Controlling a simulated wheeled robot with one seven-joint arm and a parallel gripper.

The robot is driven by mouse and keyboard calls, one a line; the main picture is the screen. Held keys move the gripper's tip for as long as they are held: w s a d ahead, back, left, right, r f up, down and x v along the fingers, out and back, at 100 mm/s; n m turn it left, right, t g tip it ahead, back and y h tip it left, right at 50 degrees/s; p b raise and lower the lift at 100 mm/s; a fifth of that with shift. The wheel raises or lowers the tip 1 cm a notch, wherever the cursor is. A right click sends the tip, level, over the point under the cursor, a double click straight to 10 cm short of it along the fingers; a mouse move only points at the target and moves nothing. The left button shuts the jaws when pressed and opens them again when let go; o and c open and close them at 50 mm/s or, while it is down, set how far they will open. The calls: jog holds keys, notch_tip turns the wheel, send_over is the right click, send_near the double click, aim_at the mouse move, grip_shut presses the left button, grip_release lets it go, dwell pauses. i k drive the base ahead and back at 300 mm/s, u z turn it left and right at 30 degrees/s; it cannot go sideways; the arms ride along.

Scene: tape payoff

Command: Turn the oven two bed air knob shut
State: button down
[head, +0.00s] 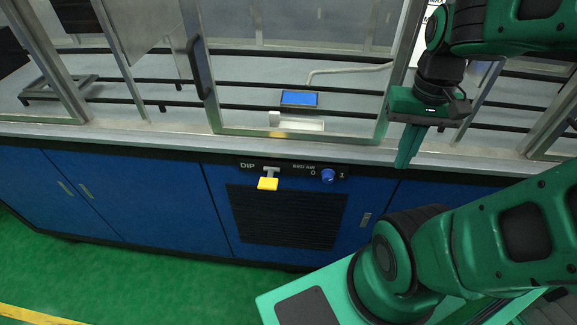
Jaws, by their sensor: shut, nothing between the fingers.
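A small blue knob (327,175) sits on a dark strip on the front of the blue cabinet, under the label BED AIR, between the marks 0 and 1. Which mark it points to is too small to tell. No oven number is legible on this strip. My gripper (403,165) is green, points down and is shut with nothing in it. In the picture it is to the right of the knob and slightly higher, in front of the bench edge, apart from the knob.
A yellow handle (268,184) labelled DIP is left of the knob, above a black vent grille (285,217). The bench edge (180,138) runs above the panel. A framed glass door with a dark handle (200,68) stands above. Green floor (110,270) is clear at lower left.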

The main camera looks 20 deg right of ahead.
aim_at(328, 175)
jog(key=u, duration=1.15)
jog(key=k, duration=0.7)
jog(key=z, duration=1.4)
